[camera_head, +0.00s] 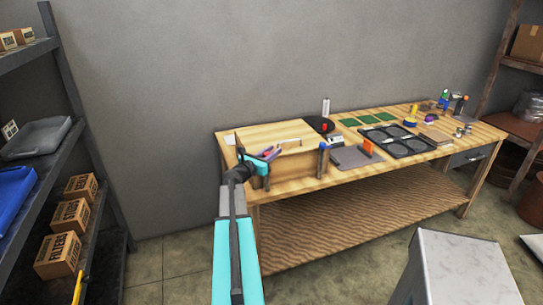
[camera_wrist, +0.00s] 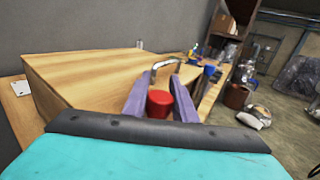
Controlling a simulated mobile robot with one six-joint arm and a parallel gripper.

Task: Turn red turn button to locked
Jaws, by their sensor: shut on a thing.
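The red turn button (camera_wrist: 160,103) is a short red cylinder in the wrist view, at the side of a wooden box (camera_wrist: 90,75). My gripper (camera_wrist: 160,100) has its two purple fingers on either side of the button and is shut on it. In the head view my gripper (camera_head: 270,153) is at the left end of the workbench, against the wooden box (camera_head: 291,172). The button cannot be made out there. Its locked or unlocked marking is not readable.
A curved metal handle (camera_wrist: 165,64) stands just beyond the fingers. The workbench (camera_head: 400,165) also bears a black tray (camera_head: 398,141), green boards (camera_head: 367,119), a grey mat (camera_head: 350,158) and small tools. A shelf with boxes (camera_head: 70,217) stands at the left.

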